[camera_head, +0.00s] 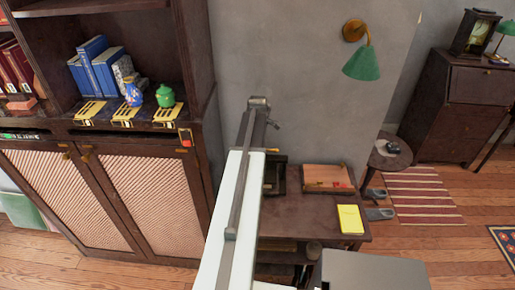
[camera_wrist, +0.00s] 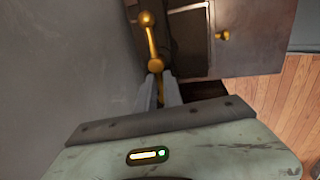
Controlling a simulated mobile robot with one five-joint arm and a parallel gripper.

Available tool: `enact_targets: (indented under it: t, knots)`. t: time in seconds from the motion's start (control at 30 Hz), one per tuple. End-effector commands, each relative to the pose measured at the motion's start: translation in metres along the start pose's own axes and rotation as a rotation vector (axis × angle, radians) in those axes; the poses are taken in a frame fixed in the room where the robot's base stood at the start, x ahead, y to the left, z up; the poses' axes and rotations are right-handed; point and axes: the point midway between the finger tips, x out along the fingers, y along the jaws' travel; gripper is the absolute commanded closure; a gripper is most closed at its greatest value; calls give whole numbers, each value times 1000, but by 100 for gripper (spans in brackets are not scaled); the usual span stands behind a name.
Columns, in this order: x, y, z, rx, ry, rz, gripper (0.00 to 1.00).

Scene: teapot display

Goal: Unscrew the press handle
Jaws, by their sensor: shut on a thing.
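The press handle (camera_wrist: 152,42) is a brass bar with ball ends, at the top middle of the wrist view. My gripper (camera_wrist: 161,82) is shut on its lower end, near the lower ball; the fingertips partly hide the hold. In the head view my pale arm reaches up the middle and covers much of the area around the small dark press-like object (camera_head: 280,178) on the low table. A small brass bit (camera_head: 272,150) shows beside my arm there; I cannot tell whether it is the handle.
The low dark table (camera_head: 300,218) also bears a wooden box (camera_head: 328,178) and a yellow pad (camera_head: 350,219). A grey wall (camera_head: 290,60) stands close behind. A bookcase (camera_head: 195,100) stands left; a round side table (camera_head: 388,154) stands right. Open floor lies at right.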

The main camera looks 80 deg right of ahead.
Motion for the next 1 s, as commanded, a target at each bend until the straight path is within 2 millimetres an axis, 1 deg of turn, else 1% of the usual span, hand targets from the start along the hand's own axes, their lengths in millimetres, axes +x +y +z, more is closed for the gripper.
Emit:
enact_targets:
  t: [0.03, 0.47, 0.5, 0.53, 0.57, 0.87, 1.0]
  knots:
    - [0, 0, 3, -6, -5, -1, 100]
    - [0, -1, 3, -15, -4, -2, 100]
    - [0, -1, 3, -14, -4, -2, 78]
    - [0, -1, 3, -14, -5, -2, 69]
    - [0, -1, 3, -14, -4, -2, 68]
    - [-1, 0, 1, -14, 0, -1, 68]
    - [-11, 0, 1, -14, 0, 0, 68]
